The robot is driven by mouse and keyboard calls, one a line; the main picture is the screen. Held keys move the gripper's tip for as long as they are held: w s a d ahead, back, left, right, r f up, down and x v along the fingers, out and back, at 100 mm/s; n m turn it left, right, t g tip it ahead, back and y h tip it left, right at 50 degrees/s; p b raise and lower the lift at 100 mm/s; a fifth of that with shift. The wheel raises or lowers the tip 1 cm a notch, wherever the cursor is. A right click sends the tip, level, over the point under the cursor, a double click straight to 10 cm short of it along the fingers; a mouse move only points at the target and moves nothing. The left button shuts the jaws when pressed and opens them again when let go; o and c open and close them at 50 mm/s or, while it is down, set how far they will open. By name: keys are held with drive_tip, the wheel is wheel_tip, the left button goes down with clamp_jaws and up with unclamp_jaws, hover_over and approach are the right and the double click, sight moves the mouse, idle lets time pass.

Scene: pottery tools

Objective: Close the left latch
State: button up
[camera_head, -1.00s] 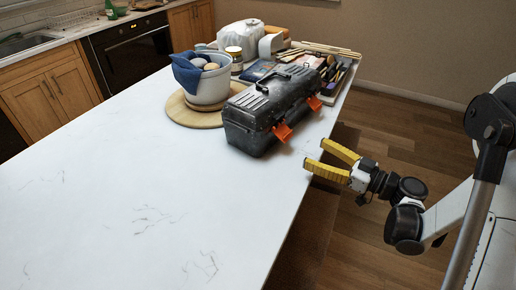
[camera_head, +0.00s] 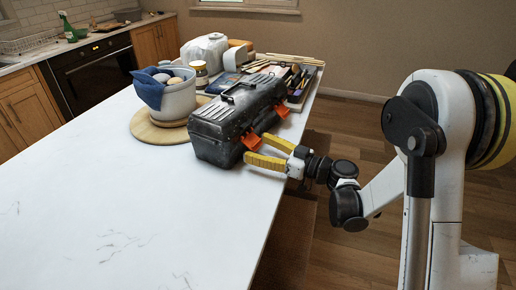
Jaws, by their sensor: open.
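A dark grey toolbox (camera_head: 215,135) with a lid handle stands near the right edge of the white counter. Its front side faces right and carries two orange latches. The left latch (camera_head: 251,141), nearer the camera, sticks outward from the box, as does the right latch (camera_head: 282,111). The lid looks down. My gripper (camera_head: 257,148) has its yellow fingers spread and empty, pointing left at the left latch. The upper fingertip is right beside the latch and the lower one is just below it. I cannot tell whether either touches it.
A tray of tools (camera_head: 301,97) and a jar (camera_head: 201,72) are at the far end. The near counter (camera_head: 110,200) is clear.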

drive_tip(key=c, duration=1.2)
drive_tip(key=shift+r, duration=0.15)
